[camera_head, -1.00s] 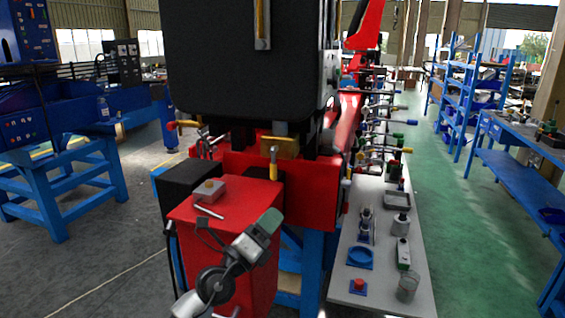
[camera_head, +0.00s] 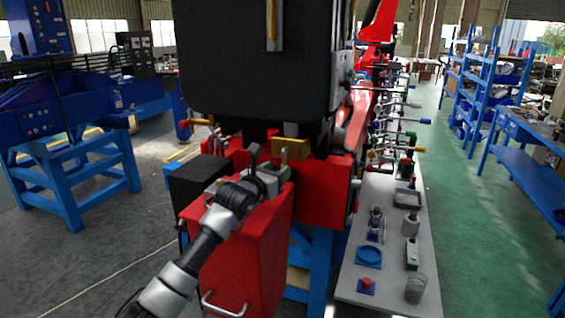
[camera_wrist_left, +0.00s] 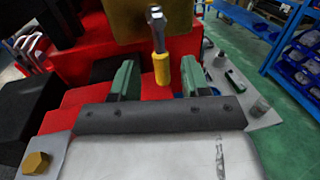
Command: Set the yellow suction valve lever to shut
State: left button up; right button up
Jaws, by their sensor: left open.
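A yellow-gripped lever (camera_wrist_left: 161,68) hangs roughly straight down from its metal stem in the left wrist view, in front of a red block. In the head view its yellow grip (camera_head: 284,156) shows beside the brass-coloured block, partly hidden by my gripper. My left gripper (camera_wrist_left: 158,78) is open, with one green finger on each side of the lever's lower end; I cannot tell whether either finger touches it. In the head view my left gripper (camera_head: 272,168) is over the red cabinet, close to the lever. My right gripper is not in view.
The red cabinet (camera_head: 245,250) stands under my left arm. A large black tank (camera_head: 255,70) overhangs the lever area. Another yellow handle (camera_head: 201,122) sticks out at the left. A grey bench (camera_head: 385,275) with small items is at the right. The green aisle is clear.

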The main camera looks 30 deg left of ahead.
aim_at(282, 165)
pick_arm(q)
jog(key=shift+w+p, duration=0.4)
jog(key=shift+w, duration=1.3)
jog(key=shift+c, duration=0.4)
grip_shut()
